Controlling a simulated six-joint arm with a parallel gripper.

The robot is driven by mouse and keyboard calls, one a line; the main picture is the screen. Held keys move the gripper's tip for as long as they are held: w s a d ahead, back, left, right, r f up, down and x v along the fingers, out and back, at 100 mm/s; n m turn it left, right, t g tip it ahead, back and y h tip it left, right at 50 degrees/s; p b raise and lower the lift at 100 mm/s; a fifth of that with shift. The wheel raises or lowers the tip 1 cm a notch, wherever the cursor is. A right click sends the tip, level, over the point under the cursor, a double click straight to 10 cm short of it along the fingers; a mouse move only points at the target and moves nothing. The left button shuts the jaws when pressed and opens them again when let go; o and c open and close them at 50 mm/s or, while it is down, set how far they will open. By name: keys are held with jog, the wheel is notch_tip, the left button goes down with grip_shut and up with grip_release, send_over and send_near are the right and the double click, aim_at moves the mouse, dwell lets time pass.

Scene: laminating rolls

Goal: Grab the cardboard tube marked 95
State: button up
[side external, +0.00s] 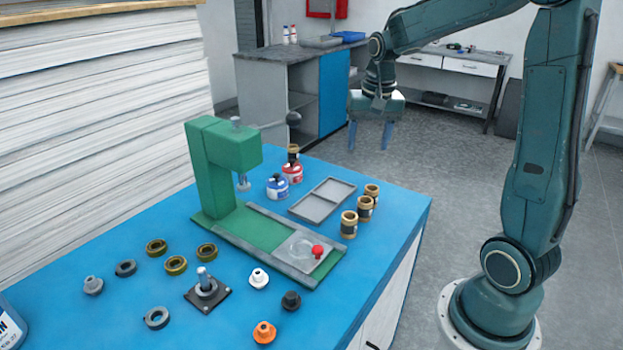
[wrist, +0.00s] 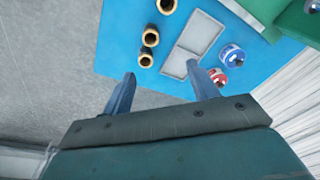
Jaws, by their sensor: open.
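Three short tan cardboard tubes with dark bands stand on the blue table, right of the grey tray: a front one (side external: 349,225), a middle one (side external: 364,208) and a back one (side external: 371,193). A similar brown piece (side external: 293,153) shows behind the jars. No marking is legible, so I cannot tell which is 95. In the wrist view the three tubes show in a row: one (wrist: 167,6), another (wrist: 150,37) and a third (wrist: 145,61). My gripper (side external: 369,136) is open and empty, beyond the table's far edge and apart from the tubes; its fingers also show in the wrist view (wrist: 160,78).
A grey divided tray (side external: 322,199) lies left of the tubes, with a red jar (side external: 292,173) and a blue jar (side external: 277,187) beside it. A green press (side external: 207,165) stands further left. Several rings and knobs lie in front.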

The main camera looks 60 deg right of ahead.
aim_at(371, 193)
jog(key=w+d+f+m+g, duration=0.1)
jog(key=w+d+f+m, duration=0.15)
jog(key=d+f, duration=0.55)
jog(key=shift+m+y, duration=0.3)
jog(key=shift+m, duration=0.15)
jog(key=shift+s+d+f, duration=0.1)
jog(key=shift+s+f, duration=0.05)
jog(key=shift+f, duration=1.05)
jog(key=shift+s+d+f, duration=0.1)
jog(key=shift+s+f, duration=0.1)
jog(key=shift+f, duration=1)
jog(key=shift+s+f, duration=0.15)
jog(key=shift+f, duration=1.05)
jog(key=shift+f, duration=0.1)
jog(key=shift+s+f, duration=0.1)
jog(key=shift+f, duration=2.4)
jog(key=c, duration=1.1)
jog(key=shift+r, duration=0.2)
jog(key=shift+c, duration=0.2)
notch_tip(371, 193, up, 20)
jog(key=shift+f, duration=0.15)
